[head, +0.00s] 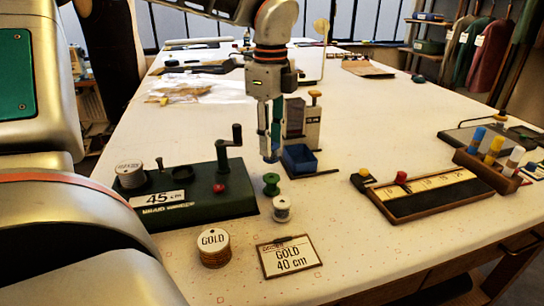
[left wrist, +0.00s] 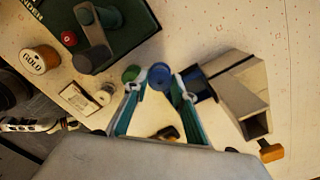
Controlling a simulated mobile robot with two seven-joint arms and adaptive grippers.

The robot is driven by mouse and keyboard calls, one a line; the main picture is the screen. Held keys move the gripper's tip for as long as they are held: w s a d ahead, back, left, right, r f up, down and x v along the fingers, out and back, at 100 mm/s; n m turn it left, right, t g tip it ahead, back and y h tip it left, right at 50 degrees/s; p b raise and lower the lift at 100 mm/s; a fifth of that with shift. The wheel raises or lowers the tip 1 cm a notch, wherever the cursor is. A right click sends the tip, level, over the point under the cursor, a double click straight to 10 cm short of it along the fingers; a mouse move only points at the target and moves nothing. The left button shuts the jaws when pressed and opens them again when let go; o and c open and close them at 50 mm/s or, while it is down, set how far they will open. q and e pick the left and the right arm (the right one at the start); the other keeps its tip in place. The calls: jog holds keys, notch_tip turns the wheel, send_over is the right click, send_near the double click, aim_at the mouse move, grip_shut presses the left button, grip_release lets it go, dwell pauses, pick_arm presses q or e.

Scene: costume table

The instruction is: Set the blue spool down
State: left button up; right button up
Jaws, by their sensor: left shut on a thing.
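The blue spool (left wrist: 159,76) shows end-on between the teal fingertips in the left wrist view. My left gripper (head: 270,150) points down over the table and is shut on this spool. In the head view the fingers mostly hide the spool. Just below the gripper in that view, a green spool (head: 271,184) stands on the table, with a pale grey spool (head: 281,209) in front of it. The green spool (left wrist: 131,74) shows beside the blue one in the left wrist view. Whether the blue spool touches the table I cannot tell. My right gripper is not in view.
A blue bin (head: 299,162) by a grey box (head: 305,128) stands close right of the gripper. A dark green winder (head: 222,201) is to the left. A gold spool (head: 213,248) and order card (head: 288,257) lie in front. A measuring board (head: 432,197) is right.

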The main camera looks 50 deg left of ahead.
pick_arm(q)
jog(key=shift+f+b, duration=0.3)
jog(key=shift+f, duration=2.05)
jog(key=o, duration=0.6)
jog(key=shift+r, duration=0.15)
notch_tip(320, 180, up, 12)
jog(key=shift+r+p, duration=0.1)
jog(key=shift+p, duration=0.45)
